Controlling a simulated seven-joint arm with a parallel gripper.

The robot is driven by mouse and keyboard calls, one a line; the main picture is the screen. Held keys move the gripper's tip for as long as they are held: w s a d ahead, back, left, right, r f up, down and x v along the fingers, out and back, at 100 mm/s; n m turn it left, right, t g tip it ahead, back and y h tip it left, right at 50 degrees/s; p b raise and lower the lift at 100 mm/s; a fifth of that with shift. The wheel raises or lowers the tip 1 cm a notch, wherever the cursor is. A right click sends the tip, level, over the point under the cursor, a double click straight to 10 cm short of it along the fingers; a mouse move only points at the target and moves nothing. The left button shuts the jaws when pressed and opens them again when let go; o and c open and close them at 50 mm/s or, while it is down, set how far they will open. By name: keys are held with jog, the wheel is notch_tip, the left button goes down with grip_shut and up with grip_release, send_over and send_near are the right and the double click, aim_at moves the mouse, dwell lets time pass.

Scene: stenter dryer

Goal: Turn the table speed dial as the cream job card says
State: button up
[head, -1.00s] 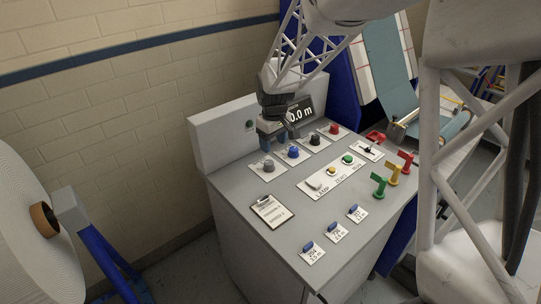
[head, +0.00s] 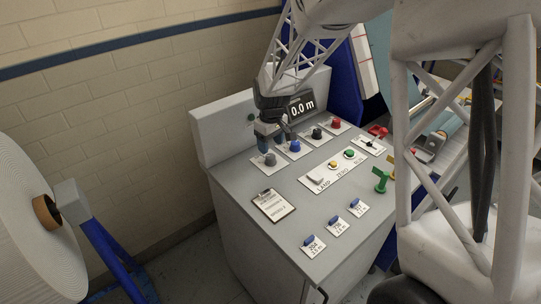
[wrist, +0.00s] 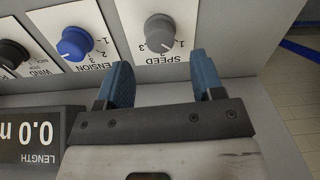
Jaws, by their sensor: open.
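The speed dial is a grey knob (wrist: 160,31) on a white plate marked SPEED with numbers, seen in the wrist view beyond my fingertips. In the head view the grey dial (head: 270,160) is the leftmost in the row on the console. My gripper (wrist: 160,80) is open, with blue fingers apart on either side of the dial's line, and nothing is between them. In the head view my gripper (head: 275,140) hangs just behind the dial. The cream job card (head: 273,205) lies on a clipboard at the console's front left; its writing is too small to read.
A blue knob (wrist: 76,43) marked TENSION sits beside the speed dial, then a black knob (wrist: 12,54). A red knob (head: 336,123) ends the row. The length display (head: 302,106) reads 0.0 m behind. Green handles (head: 382,180) stand at the right.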

aim_at(271, 156)
jog(key=shift+f, duration=2.7)
jog(key=c, duration=0.9)
jog(key=shift+m, duration=0.5)
jog(key=m, duration=0.8)
jog(key=shift+m, duration=0.4)
